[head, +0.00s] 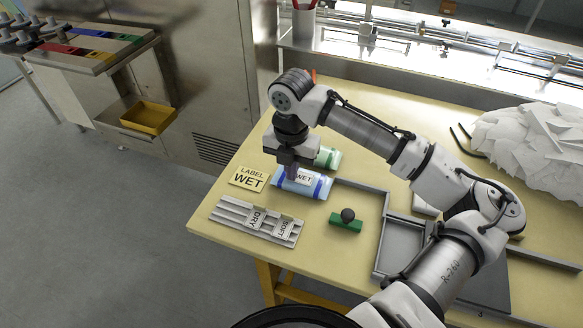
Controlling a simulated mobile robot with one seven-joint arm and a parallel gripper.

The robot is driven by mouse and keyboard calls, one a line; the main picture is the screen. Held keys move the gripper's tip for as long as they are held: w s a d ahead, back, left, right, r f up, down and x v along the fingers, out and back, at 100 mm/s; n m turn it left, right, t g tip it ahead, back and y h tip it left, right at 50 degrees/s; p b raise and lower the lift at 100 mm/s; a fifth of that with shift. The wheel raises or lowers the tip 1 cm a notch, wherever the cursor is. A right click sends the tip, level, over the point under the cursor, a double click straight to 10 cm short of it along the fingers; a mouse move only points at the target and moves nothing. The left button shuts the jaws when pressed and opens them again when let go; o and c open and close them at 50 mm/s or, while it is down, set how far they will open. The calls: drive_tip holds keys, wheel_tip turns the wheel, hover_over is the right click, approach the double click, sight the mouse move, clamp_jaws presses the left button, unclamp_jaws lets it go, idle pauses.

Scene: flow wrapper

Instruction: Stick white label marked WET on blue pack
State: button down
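The blue pack (318,191) lies on the yellow table, with blue bands near its ends. The white label marked WET (304,177) shows at the top of the pack, lying against it or just above it; I cannot tell whether it is stuck down. My gripper (291,175) points down at the pack's left part, close beside the label, and hides some of the pack. Its fingers are small and close together, and I cannot tell whether they grip the label's edge. A yellow card reading LABEL WET (249,178) lies left of the pack.
A grey slotted rack (230,216) holds white labels marked DRY (257,218) and SOFT (284,227). A green block with a black knob (346,222) stands right of it. A green pack (329,157) lies behind the blue one. Grey tray walls (383,248) stand at right.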

idle(0.3)
drive_tip(key=c, duration=1.7)
unclamp_jaws()
drive_tip(key=o, duration=0.5)
wheel_tip(320, 180, up, 8)
drive_tip(key=p, duration=0.7)
